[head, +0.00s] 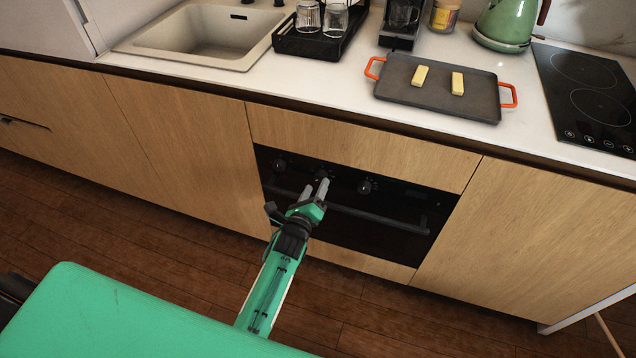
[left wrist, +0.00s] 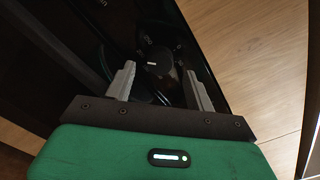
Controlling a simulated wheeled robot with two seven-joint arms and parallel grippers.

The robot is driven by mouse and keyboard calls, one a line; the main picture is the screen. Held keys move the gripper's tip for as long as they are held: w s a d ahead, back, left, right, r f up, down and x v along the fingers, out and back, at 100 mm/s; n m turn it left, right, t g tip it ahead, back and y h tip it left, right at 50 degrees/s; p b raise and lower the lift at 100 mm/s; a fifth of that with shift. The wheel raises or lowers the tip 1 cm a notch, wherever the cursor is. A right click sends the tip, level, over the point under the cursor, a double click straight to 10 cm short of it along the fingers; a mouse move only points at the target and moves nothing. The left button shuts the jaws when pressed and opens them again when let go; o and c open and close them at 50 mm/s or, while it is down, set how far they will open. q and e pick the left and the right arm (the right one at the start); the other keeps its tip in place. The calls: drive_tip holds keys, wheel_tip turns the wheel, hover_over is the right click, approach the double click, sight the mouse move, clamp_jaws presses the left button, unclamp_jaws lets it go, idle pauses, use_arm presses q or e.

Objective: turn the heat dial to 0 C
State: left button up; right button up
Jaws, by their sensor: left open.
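The black oven (head: 400,215) is built into the wooden cabinet front, with three dark knobs along its top panel. The left knob (head: 279,164) and the right knob (head: 365,187) are uncovered in the head view. The middle knob (head: 322,174) is partly hidden behind my left gripper (head: 314,188). In the left wrist view a round dark dial (left wrist: 155,62) with a small pale mark lies ahead between the two spread fingers of the left gripper (left wrist: 160,78). My right gripper is out of view.
The oven's handle bar (head: 375,215) runs below the knobs, close to my left gripper. On the counter above stand a grey tray (head: 395,98) with two yellow blocks, a black rack (head: 295,43) with glasses, and a green kettle (head: 503,25). The wooden floor in front is open.

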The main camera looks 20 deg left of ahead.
sight(321, 176)
use_arm(q)
drive_tip(key=shift+w, duration=1.4)
drive_tip(key=c, duration=1)
